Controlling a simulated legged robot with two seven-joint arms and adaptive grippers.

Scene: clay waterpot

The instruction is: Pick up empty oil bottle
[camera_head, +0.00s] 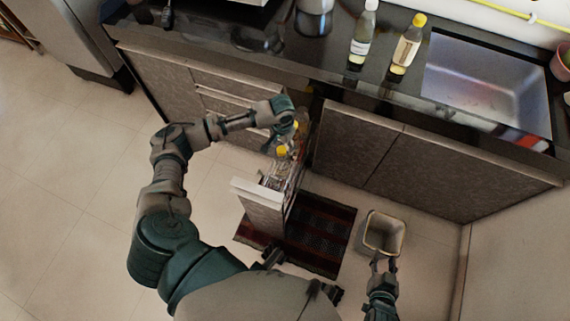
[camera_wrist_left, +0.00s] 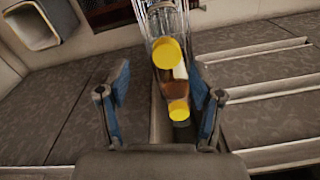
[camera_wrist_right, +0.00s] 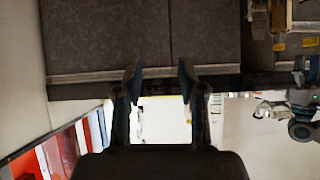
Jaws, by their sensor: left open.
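Yellow-capped bottles stand in the pulled-out rack, one cap (camera_head: 281,151) showing in the head view. My left gripper (camera_wrist_left: 158,82) is open above the rack, holding nothing visible. On the counter stand a white-capped bottle (camera_head: 361,42) with a little yellow liquid low down and a labelled yellow-capped bottle (camera_head: 405,46). I cannot tell whether any bottle is quite empty. My right gripper (camera_wrist_right: 160,82) is open and empty near the bin.
The drawer front (camera_head: 262,207) stands out over a dark red mat (camera_head: 325,232). A square bin (camera_head: 370,232) stands on the floor to the right, its pale rim facing up. A sink (camera_head: 485,82) is at the right of the counter. The floor at left is clear.

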